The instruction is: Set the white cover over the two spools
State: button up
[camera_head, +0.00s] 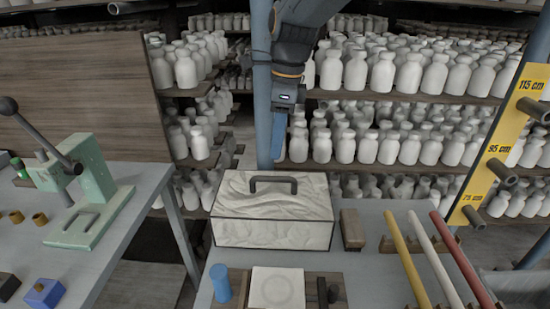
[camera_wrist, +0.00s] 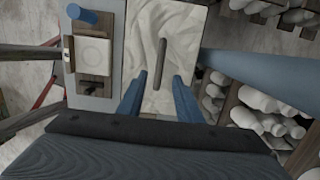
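The white cover (camera_head: 272,228) is a box with rumpled pale faces, dark edges and a dark handle (camera_head: 273,180) on top. It stands on the grey table. In the wrist view the cover (camera_wrist: 138,45) and its upright bar handle (camera_wrist: 160,62) lie just beyond my fingers. My gripper (camera_head: 280,150) hangs above and behind the cover, apart from it. In the wrist view my gripper (camera_wrist: 158,95) has its two blue fingers spread, with nothing between them. I cannot identify the two spools for certain; two small brown-yellow pieces (camera_head: 28,218) sit on the left table.
In front of the cover lies a wooden board with a white square plate (camera_head: 277,288), a blue cylinder (camera_head: 220,283) and a dark handle. Brown blocks and coloured rods (camera_head: 407,260) lie right. A green press (camera_head: 90,195) stands left. A blue post (camera_head: 262,110) rises behind the cover.

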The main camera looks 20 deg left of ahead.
jog(key=shift+r, duration=0.4)
jog(key=s+d+f+n, duration=0.1)
jog(key=d+f+n, duration=0.25)
jog(key=d, duration=0.65)
jog(key=s+d+f+n+t+h, duration=0.1)
jog(key=s+d+f+n, duration=0.2)
jog(key=d, duration=0.8)
jog(key=d+f+n, duration=0.3)
jog(key=d+f, duration=0.1)
jog(key=d, duration=0.6)
jog(key=s+d+f+n, duration=0.3)
jog(key=s+d+n, duration=0.2)
jog(key=s+d, duration=0.3)
jog(key=shift+s+d+f, duration=0.25)
jog(key=shift+d+f, duration=0.15)
jog(key=shift+d, duration=0.05)
